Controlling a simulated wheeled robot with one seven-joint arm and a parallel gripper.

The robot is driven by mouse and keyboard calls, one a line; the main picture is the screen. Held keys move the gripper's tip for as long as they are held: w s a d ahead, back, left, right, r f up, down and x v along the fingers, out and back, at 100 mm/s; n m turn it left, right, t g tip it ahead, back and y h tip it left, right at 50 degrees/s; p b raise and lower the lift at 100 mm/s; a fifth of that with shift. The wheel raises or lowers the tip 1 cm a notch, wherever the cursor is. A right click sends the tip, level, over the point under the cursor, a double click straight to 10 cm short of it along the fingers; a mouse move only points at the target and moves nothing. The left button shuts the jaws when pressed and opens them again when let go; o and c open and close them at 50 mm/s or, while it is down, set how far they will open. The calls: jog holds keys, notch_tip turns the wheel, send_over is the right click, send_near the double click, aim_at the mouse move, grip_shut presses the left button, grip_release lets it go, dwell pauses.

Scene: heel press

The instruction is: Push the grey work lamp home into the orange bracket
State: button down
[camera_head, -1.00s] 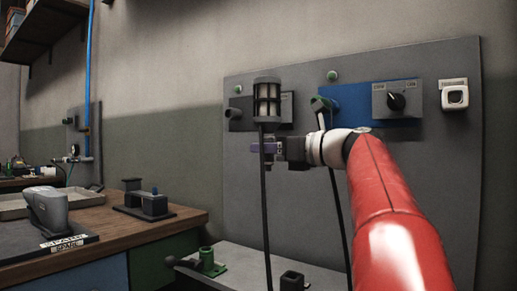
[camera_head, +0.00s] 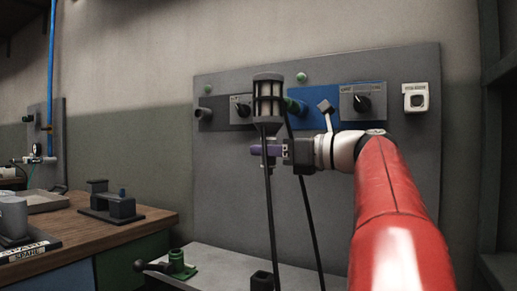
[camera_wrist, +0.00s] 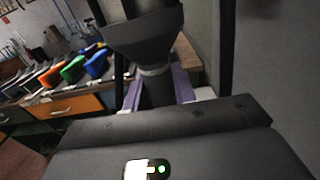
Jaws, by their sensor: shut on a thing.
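The grey work lamp (camera_head: 268,98) has a caged head and stands upright in the head view, with a dark cable hanging below. My gripper (camera_head: 264,150) is shut on its narrow neck just below the head, with purple fingers around it. The wrist view shows the lamp's dark flared body (camera_wrist: 145,35) and neck between the purple fingers. I cannot make out the orange bracket in either view.
A grey wall panel (camera_head: 225,180) behind the lamp carries a rotary switch (camera_head: 363,103), a white switch (camera_head: 415,98) and a green fitting (camera_head: 295,107). A wooden bench (camera_head: 150,228) is at left. The wrist view shows orange (camera_wrist: 52,75), green and blue bins.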

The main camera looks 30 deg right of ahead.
jog(key=p+v, duration=0.2)
jog(key=v, duration=1.8)
jog(key=shift+s+d, duration=0.15)
jog(key=shift+s, duration=0.15)
dwell(0.5)
